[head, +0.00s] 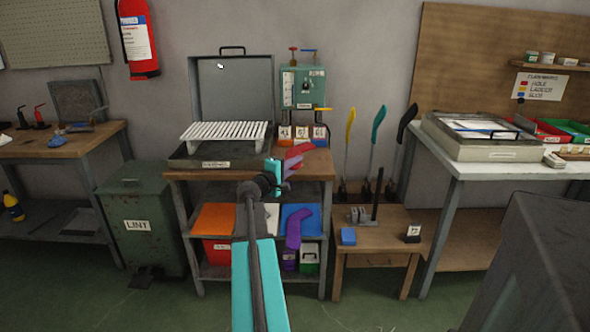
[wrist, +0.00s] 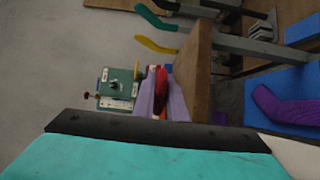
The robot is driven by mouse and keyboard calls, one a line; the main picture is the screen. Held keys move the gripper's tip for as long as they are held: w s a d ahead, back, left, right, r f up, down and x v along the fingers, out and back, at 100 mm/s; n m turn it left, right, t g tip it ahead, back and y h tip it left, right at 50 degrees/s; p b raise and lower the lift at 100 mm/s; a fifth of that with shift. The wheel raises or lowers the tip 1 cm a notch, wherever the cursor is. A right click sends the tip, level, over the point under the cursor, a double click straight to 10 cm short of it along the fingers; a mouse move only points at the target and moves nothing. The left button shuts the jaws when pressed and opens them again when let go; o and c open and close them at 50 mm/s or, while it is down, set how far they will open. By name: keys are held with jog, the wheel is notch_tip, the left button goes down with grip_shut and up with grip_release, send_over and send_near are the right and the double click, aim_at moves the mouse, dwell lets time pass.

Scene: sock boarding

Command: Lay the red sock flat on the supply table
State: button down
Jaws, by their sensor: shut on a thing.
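My gripper (wrist: 160,108) is shut on the red sock (wrist: 161,82), which shows as a narrow red strip between its two pale lilac fingers in the wrist view. In the head view the red sock (head: 298,151) stands out just beyond the gripper, over the right end of the middle wooden table (head: 322,166). I cannot tell whether the sock touches that top. Much of the sock is hidden by the fingers. No label tells me which table is the supply table.
A teal box (head: 302,88) stands behind the sock, and an open case with a white rack (head: 226,131) stands left. A purple sock (head: 294,229) lies over a blue mat (head: 303,212) on the shelf below. Upright coloured forms (head: 378,139) stand right.

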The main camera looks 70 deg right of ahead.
jog(key=shift+f, duration=0.15)
dwell(0.3)
jog(key=shift+s+f+b, duration=0.1)
jog(key=shift+f+b, duration=1)
jog(key=shift+f, duration=1.15)
jog(key=c, duration=1.7)
grip_release()
jog(key=shift+f, duration=0.15)
